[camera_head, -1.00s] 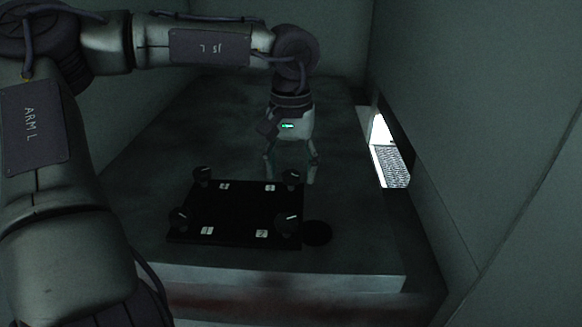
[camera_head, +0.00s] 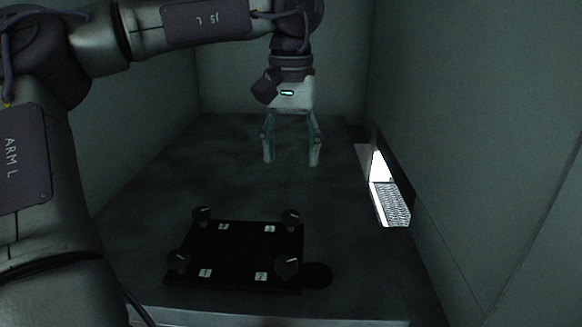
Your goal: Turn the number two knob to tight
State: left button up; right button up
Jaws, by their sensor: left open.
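A black board (camera_head: 235,257) lies on the dark table with a black knob near each corner: front-left knob (camera_head: 178,260), front-right knob (camera_head: 287,266), back-left knob (camera_head: 202,215) and back-right knob (camera_head: 291,218). The front knobs show a pale pointer line. White number labels lie beside the knobs; they are too small and dark to read for sure, though the front-right label (camera_head: 261,276) looks like a 2. My left gripper (camera_head: 291,160) is open and empty, pointing down, above and behind the board, apart from every knob. My right gripper is out of view.
A dark round disc (camera_head: 317,275) lies beside the board's front-right corner. A bright opening with a mesh belt (camera_head: 390,203) is in the right wall. Walls close in the left, back and right. The table (camera_head: 165,180) behind the board is clear.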

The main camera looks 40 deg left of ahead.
aim_at(286, 267)
jog(key=k+l, duration=0.5)
jog(key=l, duration=0.15)
jog(key=k+l, duration=1.05)
jog(key=l, duration=0.2)
